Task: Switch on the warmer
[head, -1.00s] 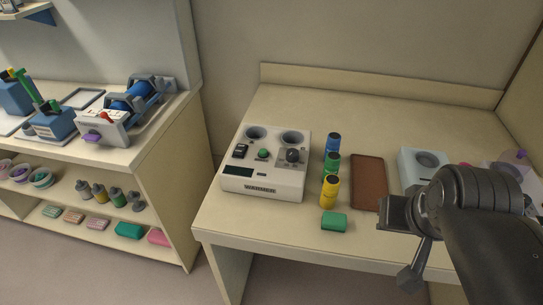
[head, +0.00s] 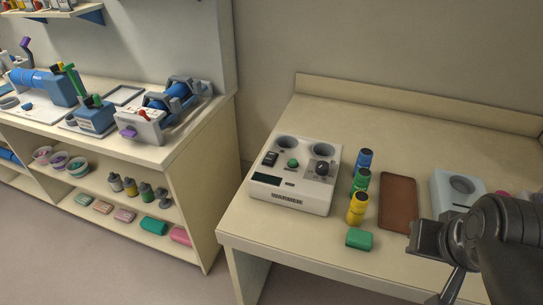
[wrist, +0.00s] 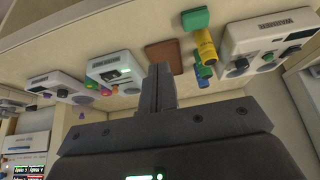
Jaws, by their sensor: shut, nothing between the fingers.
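The warmer (head: 291,204) is a white box with a WARMER label, standing on the left part of the table. Its top has two round wells, a black rocker switch (head: 270,158), a green button (head: 293,163), a dark knob (head: 322,168) and a dark display strip (head: 267,178). The warmer also shows upside down at the upper right of the wrist view (wrist: 262,40). My gripper (head: 428,238) is right of the warmer, apart from it. In the wrist view its fingers (wrist: 157,88) are together and empty. The rocker's position is too small to tell.
Blue, green and yellow bottles (head: 358,207), a green block (head: 359,239) and a brown mat (head: 398,203) lie between warmer and gripper. Another white device (head: 455,186) stands at right. A shelf unit (head: 190,150) is left, across a gap. The table's back is clear.

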